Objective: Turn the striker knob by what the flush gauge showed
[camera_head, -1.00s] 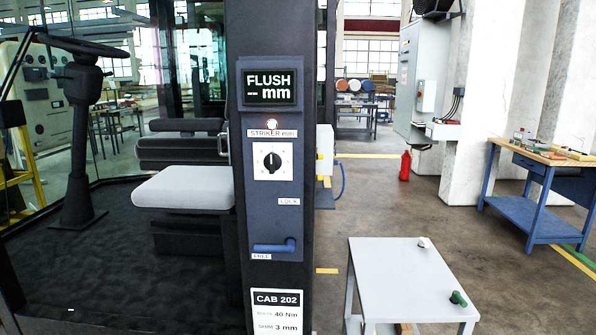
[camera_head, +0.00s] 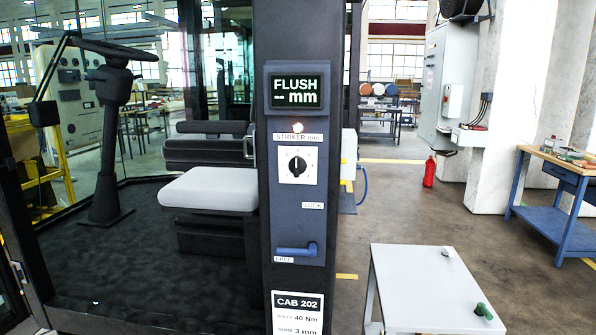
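The striker knob (camera_head: 298,166) is a black round knob on a white dial plate, under a "STRIKER mm" label on the cab pillar. Its pointer stands about straight up. The flush display (camera_head: 298,91) above it reads "FLUSH -- mm", with a dash and no readable number. A small lamp (camera_head: 297,128) glows between display and label. A blue lever (camera_head: 298,250) lies level near the "FREE" label, below the "LOCK" label. Neither of my grippers shows in the head view.
A light grey trolley (camera_head: 410,275) at the lower right bears a green-capped item (camera_head: 484,311) and a small white item (camera_head: 448,251). A "CAB 202" sign (camera_head: 298,312) is low on the pillar. A blue workbench (camera_head: 550,215) and red extinguisher (camera_head: 429,172) stand behind.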

